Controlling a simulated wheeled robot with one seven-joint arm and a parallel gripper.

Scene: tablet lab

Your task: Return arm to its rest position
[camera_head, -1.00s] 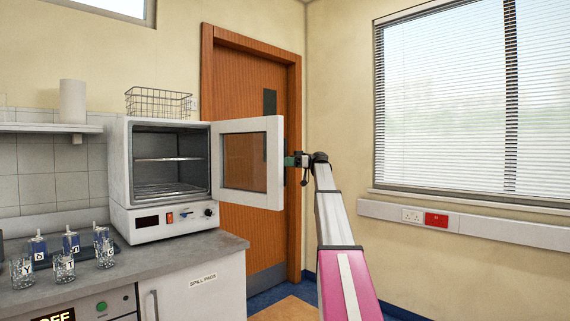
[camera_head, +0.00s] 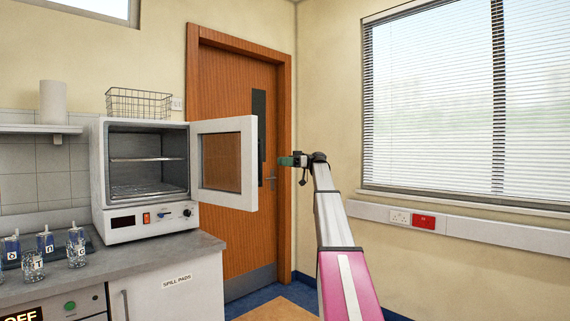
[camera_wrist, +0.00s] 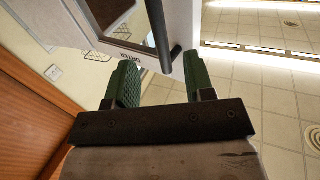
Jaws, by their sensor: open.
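My arm reaches up and forward from the bottom right of the head view. My gripper (camera_head: 286,161) is at its end, to the right of the oven's open door (camera_head: 252,165), with a gap between them in that view. In the wrist view my gripper (camera_wrist: 160,80) shows two green fingers spread apart with nothing between them. The door's frame and dark handle (camera_wrist: 160,35) show just beyond the fingers in that view. I cannot tell the exact distance to the handle.
The white oven (camera_head: 148,228) stands open and empty on the grey worktop (camera_head: 150,255). Several glass vessels stand at the worktop's left. A wooden door (camera_head: 235,245) is behind the oven door. A window (camera_head: 430,110) and socket trunking (camera_head: 470,228) line the right wall. Space right of my arm looks clear.

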